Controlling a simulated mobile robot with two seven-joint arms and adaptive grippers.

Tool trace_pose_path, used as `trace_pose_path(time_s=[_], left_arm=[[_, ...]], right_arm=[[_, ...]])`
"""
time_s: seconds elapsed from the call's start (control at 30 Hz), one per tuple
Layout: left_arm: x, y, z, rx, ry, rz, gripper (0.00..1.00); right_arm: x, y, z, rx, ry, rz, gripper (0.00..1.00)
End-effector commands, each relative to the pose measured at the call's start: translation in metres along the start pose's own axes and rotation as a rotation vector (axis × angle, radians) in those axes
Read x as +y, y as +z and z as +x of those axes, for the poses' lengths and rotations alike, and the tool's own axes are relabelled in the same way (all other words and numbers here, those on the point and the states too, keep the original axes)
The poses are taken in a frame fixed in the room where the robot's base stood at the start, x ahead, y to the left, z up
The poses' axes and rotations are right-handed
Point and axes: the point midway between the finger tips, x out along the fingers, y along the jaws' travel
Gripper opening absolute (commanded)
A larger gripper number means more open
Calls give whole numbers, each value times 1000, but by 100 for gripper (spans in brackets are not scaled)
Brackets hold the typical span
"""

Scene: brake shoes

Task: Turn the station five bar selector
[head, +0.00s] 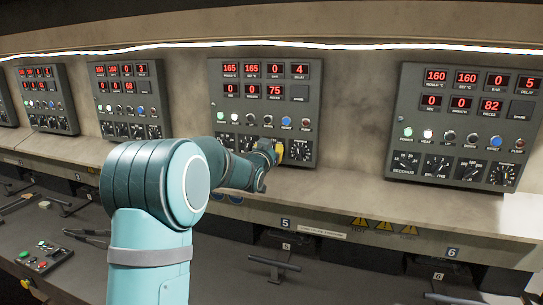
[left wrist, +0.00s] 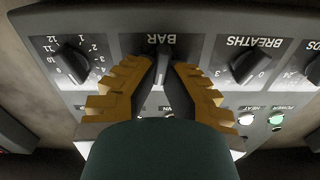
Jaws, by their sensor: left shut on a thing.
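The station five panel (head: 345,107) is the grey panel in the middle of the head view, above the "5" label. Its red displays read 165, 165, 0, 4 on top and 0, 0, 75 below. My left gripper (head: 278,152) is at the panel's lower row of dials and hides part of it. In the left wrist view, the yellow ridged fingers of my left gripper (left wrist: 164,70) are shut on the dark bar selector knob (left wrist: 163,66), under the label "BAR". The knob's pointer is mostly hidden between the fingers. My right gripper is not in view.
In the left wrist view, a numbered dial (left wrist: 73,63) and the breaths dial (left wrist: 250,64) flank the knob closely. Another panel (head: 408,107) stands to the right, with more panels to the left. A ledge with warning labels (head: 384,226) and black handles (head: 273,264) lies below.

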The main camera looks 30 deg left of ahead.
Motion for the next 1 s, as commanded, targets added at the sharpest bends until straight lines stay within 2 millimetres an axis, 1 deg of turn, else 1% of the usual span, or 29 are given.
trace_pose_path(time_s=[0.03, 0.1, 0.3, 0.5, 0.7, 1.0], left_arm=[[0, 2, 0, 9, -1, 34, 0], [1, 3, 0, 8, -1, 90, 0], [3, 2, 0, 8, -2, 255, 0], [4, 2, 0, 7, -1, 398, 0], [4, 1, 0, 6, -2, 497, 0], [5, -1, 0, 6, -2, 560, 0]], right_arm=[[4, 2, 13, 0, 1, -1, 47], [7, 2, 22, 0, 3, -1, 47], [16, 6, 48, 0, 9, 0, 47], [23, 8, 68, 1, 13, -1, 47], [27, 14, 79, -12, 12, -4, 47], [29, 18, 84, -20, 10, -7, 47]])
